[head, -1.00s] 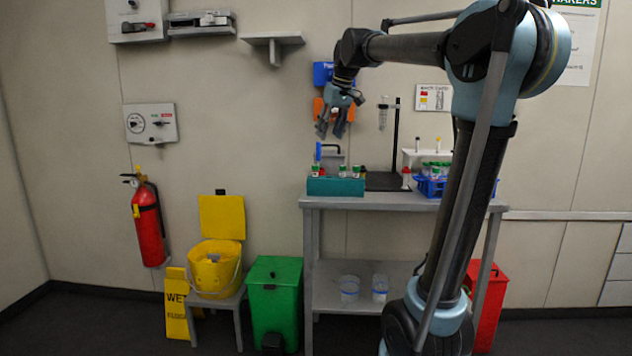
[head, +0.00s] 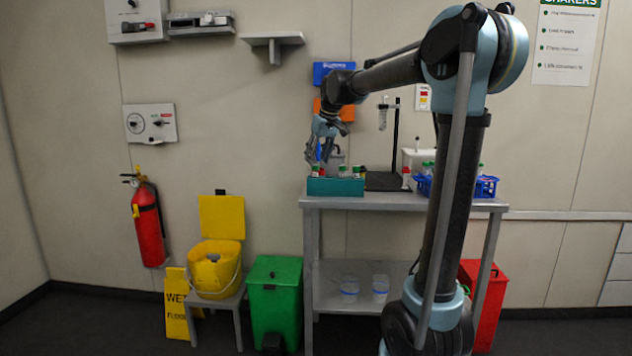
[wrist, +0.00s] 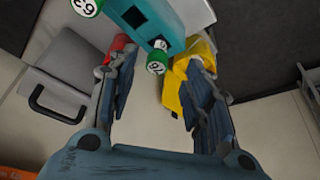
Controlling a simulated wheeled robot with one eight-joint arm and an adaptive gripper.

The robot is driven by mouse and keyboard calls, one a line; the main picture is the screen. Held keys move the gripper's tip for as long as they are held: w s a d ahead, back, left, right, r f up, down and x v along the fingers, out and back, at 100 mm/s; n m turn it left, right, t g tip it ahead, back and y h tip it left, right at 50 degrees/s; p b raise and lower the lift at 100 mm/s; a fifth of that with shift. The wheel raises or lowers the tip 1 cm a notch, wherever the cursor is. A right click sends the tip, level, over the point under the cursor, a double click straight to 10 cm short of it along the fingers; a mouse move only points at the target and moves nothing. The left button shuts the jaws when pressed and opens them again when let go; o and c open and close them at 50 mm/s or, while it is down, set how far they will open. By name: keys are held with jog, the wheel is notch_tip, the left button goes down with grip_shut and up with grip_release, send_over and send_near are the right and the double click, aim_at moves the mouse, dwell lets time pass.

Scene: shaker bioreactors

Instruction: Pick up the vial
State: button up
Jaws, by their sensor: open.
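Several vials with green-and-white caps stand in a teal rack (head: 335,187) at the left end of the bench; one capped vial (head: 357,171) is at the rack's right side. In the wrist view, a green-capped vial (wrist: 157,61) shows between my fingers near their tips, beside the teal rack (wrist: 134,16). Another numbered green cap (wrist: 87,5) is at the top edge. My gripper (head: 318,155) is open, pointing down just above the rack's left part. It also shows open in the wrist view (wrist: 158,80), with neither finger visibly closed on a vial. Which vial is meant cannot be told.
The grey bench (head: 400,202) also carries a dark stand (head: 394,150) and a blue rack (head: 485,187) of tubes, partly behind my arm. Blue (head: 332,72) and orange holders hang on the wall behind. A green bin (head: 275,295) and yellow bucket (head: 214,270) stand left of the bench.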

aim_at(316, 165)
jog(key=shift+x, duration=2.8)
jog(key=shift+w, duration=0.2)
jog(key=shift+c, duration=0.6)
jog(key=shift+r, duration=0.1)
jog(key=c, duration=0.8)
